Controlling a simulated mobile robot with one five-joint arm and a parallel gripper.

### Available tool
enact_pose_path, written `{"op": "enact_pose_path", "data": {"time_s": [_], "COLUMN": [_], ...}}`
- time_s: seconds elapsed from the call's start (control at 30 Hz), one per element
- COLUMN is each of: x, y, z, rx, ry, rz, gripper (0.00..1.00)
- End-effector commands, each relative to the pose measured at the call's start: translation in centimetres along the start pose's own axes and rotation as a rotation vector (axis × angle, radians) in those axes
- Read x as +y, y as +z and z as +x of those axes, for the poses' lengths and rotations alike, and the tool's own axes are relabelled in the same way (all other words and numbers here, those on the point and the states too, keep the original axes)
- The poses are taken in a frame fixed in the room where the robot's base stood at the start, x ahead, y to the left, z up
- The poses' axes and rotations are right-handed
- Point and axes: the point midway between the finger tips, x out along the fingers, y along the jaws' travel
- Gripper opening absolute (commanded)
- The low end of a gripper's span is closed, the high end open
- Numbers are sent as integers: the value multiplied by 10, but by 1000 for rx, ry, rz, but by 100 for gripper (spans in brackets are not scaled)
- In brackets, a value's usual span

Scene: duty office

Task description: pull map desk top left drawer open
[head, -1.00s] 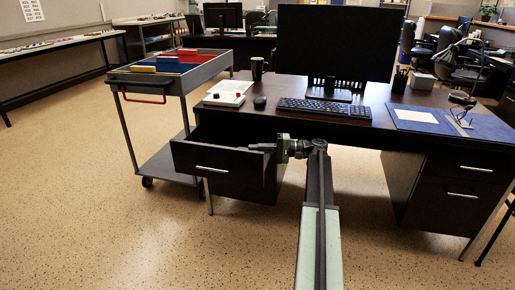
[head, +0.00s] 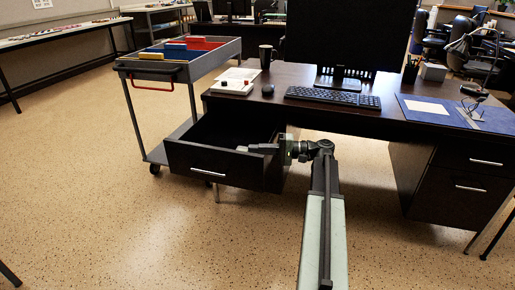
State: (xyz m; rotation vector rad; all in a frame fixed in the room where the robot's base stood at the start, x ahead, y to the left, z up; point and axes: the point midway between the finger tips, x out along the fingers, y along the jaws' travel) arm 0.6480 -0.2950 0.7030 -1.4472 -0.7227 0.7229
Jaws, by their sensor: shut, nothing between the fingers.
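The dark map desk (head: 370,118) stands ahead of me. Its top left drawer (head: 212,166) is pulled well out, with its dark inside showing from above and a silver bar handle (head: 208,173) on its front. My gripper (head: 243,149) is shut and empty. It points left at the right end of the drawer, level with the top edge of the front panel. I cannot tell whether its fingers touch the panel. My arm comes up from the bottom of the view and hides part of the drawer's right side.
A grey cart (head: 150,68) with colored folders stands close to the drawer's left. The right pedestal (head: 465,188) has shut drawers. A monitor (head: 347,38), keyboard (head: 332,97), mouse (head: 267,90) and mug (head: 266,56) are on the desktop.

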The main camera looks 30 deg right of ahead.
Motion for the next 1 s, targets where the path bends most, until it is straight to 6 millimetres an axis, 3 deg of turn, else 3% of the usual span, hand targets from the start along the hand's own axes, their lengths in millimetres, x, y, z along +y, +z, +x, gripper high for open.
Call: {"op": "enact_pose_path", "data": {"time_s": [0.17,0.3,0.5,0.63,0.8,1.0], "x": [0,0,0,0,0,0], "y": [-10,-38,-34,-34,-33,-32], "z": [-3,-12,-68,-94,-110,-112], "rx": [-1,-5,-1,-2,-4,-5], "ry": [0,0,0,0,0,0], "rz": [0,0,0,0,0,0], "gripper": [0,0,0,0,0,0]}}
